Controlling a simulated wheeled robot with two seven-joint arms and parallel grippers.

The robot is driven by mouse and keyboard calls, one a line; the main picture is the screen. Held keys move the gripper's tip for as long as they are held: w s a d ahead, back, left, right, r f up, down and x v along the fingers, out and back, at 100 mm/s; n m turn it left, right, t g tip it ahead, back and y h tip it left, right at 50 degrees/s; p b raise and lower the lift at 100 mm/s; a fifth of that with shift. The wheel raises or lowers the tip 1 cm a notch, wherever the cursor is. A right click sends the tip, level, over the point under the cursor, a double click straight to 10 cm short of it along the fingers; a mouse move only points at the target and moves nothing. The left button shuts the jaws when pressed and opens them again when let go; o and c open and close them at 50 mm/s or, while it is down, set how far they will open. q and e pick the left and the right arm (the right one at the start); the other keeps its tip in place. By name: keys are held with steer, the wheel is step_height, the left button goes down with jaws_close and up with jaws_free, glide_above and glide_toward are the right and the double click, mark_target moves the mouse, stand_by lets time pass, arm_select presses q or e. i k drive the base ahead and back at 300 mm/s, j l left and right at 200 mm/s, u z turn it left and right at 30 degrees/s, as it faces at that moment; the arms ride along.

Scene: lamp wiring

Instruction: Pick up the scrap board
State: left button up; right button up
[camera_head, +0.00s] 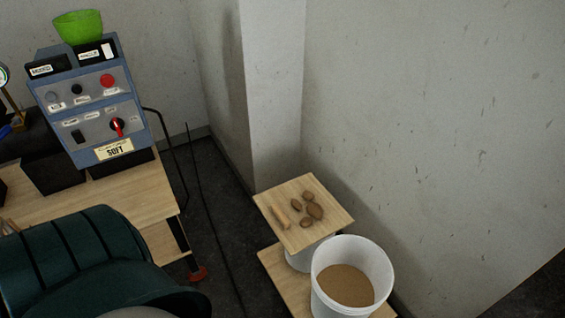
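A square light-wood board (272,204) is at the lower centre right, close to the wall corner. It lies about level over a white container (299,260), which is mostly hidden beneath it. Several brown lumps (314,211) and a short pale stick-like piece (279,216) lie on it. I take this as the scrap board, but no label shows.
A white bucket of brown granules (347,284) stands close in front of the board. Both stand on a lower wooden surface (273,262). At left, a wooden table (140,188) carries a blue control box (90,105) with a green bowl (79,27). A dark cable (208,215) crosses the floor.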

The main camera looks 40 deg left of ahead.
mark_target(300, 211)
steer(key=j, duration=1.3)
